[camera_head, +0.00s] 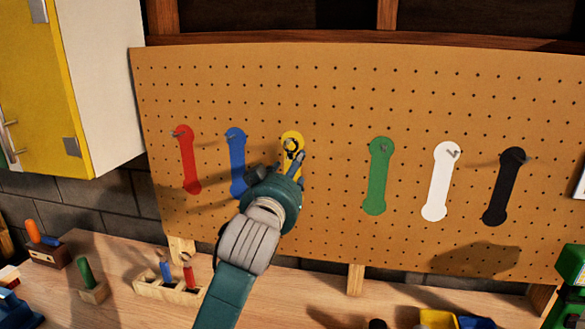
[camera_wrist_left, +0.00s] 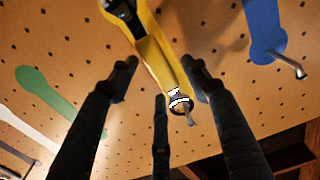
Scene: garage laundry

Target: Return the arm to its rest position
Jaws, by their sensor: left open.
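My left gripper (camera_head: 294,158) reaches up from the bottom to the yellow wrench-shaped mark (camera_head: 292,136) on the pegboard and hides most of it. In the left wrist view my left gripper's dark fingers (camera_wrist_left: 160,80) are spread apart, with nothing clearly held between them. Behind them is a yellow wrench-like shape (camera_wrist_left: 160,50) with a dark part at the picture's top. A white and black ring end (camera_wrist_left: 179,101) sits at a metal peg. I cannot tell whether the fingers touch it. My right gripper is not in view.
The pegboard (camera_head: 335,100) also carries red (camera_head: 188,165), blue (camera_head: 236,165), green (camera_head: 378,180), white (camera_head: 440,185) and black (camera_head: 503,190) marks with pegs. A yellow cabinet (camera_head: 35,85) juts out at upper left. Screwdrivers in wooden holders (camera_head: 168,291) stand on the workbench (camera_head: 130,262).

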